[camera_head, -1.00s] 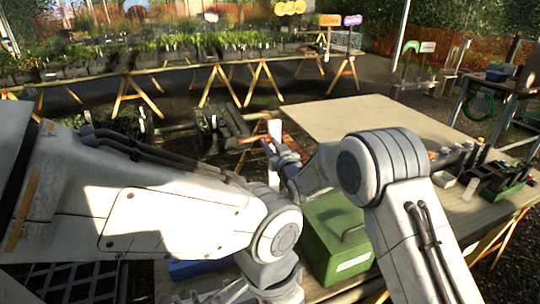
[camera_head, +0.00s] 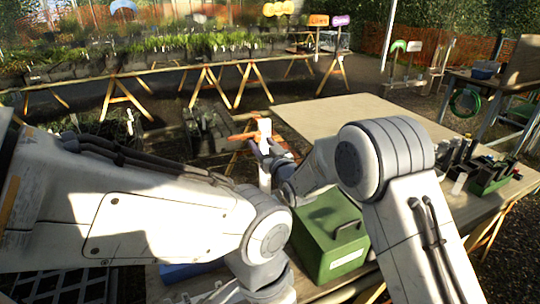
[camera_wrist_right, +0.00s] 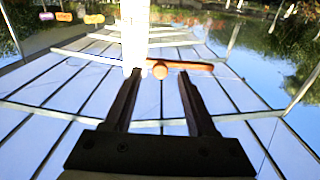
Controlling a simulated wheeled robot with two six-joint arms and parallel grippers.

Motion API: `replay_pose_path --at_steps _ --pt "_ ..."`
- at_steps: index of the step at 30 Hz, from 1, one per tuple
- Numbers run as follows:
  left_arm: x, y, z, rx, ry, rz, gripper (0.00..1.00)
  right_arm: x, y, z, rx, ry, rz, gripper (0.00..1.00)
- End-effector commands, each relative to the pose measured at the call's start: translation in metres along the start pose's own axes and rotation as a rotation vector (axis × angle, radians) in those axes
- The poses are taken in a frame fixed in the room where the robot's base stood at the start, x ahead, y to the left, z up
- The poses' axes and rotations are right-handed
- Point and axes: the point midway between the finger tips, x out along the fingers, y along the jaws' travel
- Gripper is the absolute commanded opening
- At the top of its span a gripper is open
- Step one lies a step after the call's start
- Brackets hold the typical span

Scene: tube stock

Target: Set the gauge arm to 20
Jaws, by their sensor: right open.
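The gauge is a white upright post (camera_head: 265,172) with an orange arm (camera_head: 243,136) across it near the top. My right gripper (camera_head: 266,149) is beside the post, just below the arm's height in the head view. In the right wrist view the white post (camera_wrist_right: 134,35) stands at the left finger, and the orange arm (camera_wrist_right: 190,66) lies across just beyond the fingertips. A round orange end faces the gap between the fingers. The right gripper (camera_wrist_right: 160,78) is open and empty. No scale numbers can be read. My left gripper is not visible.
A green box (camera_head: 328,240) with a handle stands below my right forearm. A pale wooden tabletop (camera_head: 355,112) is largely clear. Bottles and a green tray (camera_head: 495,183) stand at its right. Plant benches (camera_head: 150,73) line the back.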

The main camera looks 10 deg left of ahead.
Motion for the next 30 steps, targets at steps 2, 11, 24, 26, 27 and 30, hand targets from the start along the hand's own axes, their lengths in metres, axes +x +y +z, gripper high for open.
replay_pose_path --at_steps 2,11,24,26,27,30 --pt "0.007 -0.001 0.0 0.0 0.0 0.0 0.5 -0.016 0.001 0.002 0.0 0.0 0.001 0.57" --pt "0.019 -0.001 0.001 0.0 0.0 0.0 0.5 -0.067 0.001 0.001 0.0 0.001 0.001 0.57" --pt "0.021 -0.002 0.001 0.0 0.0 0.0 0.5 -0.081 0.0 0.0 0.0 0.001 0.001 0.57" --pt "0.021 -0.002 0.001 0.0 0.0 0.0 0.5 -0.081 0.0 0.0 0.0 0.001 0.001 0.57" --pt "0.021 -0.002 0.001 0.0 0.0 0.0 0.5 -0.082 -0.001 -0.001 -0.001 -0.004 0.001 0.57" --pt "0.018 -0.001 0.001 0.0 0.0 0.0 0.5 -0.087 -0.004 -0.001 -0.001 -0.055 0.002 0.57"
